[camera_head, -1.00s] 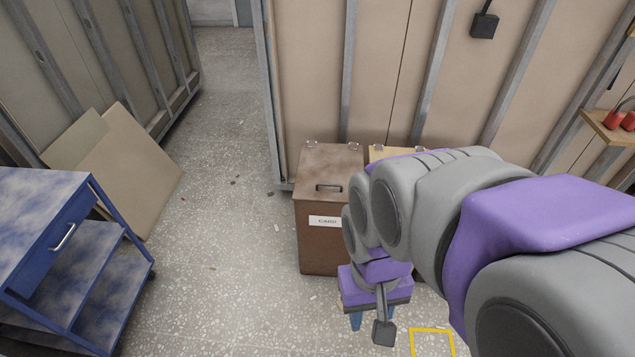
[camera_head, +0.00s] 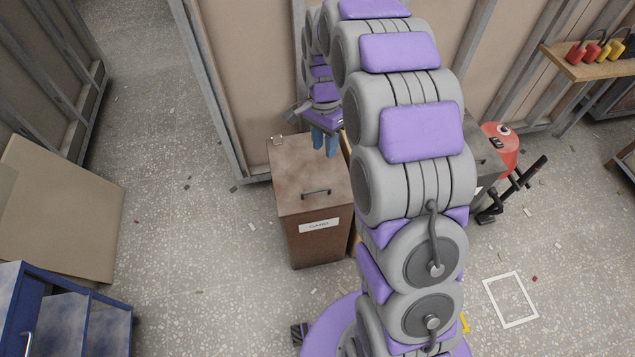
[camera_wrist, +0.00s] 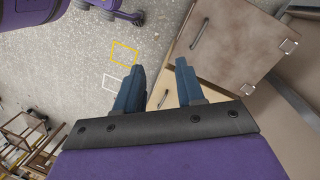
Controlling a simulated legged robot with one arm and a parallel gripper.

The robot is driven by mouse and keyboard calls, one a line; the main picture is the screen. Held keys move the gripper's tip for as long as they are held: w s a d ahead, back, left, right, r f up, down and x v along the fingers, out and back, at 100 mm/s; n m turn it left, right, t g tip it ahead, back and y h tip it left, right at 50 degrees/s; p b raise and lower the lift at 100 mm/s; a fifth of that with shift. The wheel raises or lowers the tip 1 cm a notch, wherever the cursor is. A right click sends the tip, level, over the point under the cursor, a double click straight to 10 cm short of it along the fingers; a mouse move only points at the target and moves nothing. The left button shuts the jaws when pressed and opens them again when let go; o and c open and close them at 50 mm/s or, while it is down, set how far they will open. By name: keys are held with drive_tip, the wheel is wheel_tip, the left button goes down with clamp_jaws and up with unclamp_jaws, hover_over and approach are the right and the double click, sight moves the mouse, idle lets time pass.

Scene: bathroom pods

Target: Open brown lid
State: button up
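The brown lid (camera_head: 300,166) lies closed on a brown box (camera_head: 318,240) with a white label on its front. A dark bar handle (camera_head: 317,191) sits near the lid's front edge. My gripper (camera_head: 325,153) points down over the lid's back right part, away from the handle; contact with the lid cannot be told. In the wrist view the brown lid (camera_wrist: 240,45) is right of my fingers, with its handle (camera_wrist: 200,33) and two metal hinges (camera_wrist: 288,45). My gripper (camera_wrist: 161,68) is open, with nothing between its blue fingertips.
A lighter wooden box lid (camera_wrist: 222,92) with its own handle is beside the brown one, mostly hidden by my arm in the head view. A panelled wall (camera_head: 250,80) stands behind. A blue cart (camera_head: 80,325) is at lower left. Floor left of the box is clear.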

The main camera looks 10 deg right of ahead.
drive_tip(key=w+a+f+m+p, duration=0.2)
drive_tip(key=w+f+m, duration=0.2)
drive_tip(key=w+f, duration=0.55)
drive_tip(key=m+b, duration=0.2)
hover_over(316, 194)
wheel_tip(316, 194, down, 21)
drive_tip(key=shift+d, duration=0.1)
drive_tip(key=shift+s+a+f, duration=0.15)
drive_tip(key=shift+a+f, duration=0.15)
drive_tip(key=shift+f, duration=0.35)
drive_tip(key=shift+d, duration=0.1)
drive_tip(key=shift+c, duration=0.2)
drive_tip(key=shift+c, duration=0.7)
clamp_jaws()
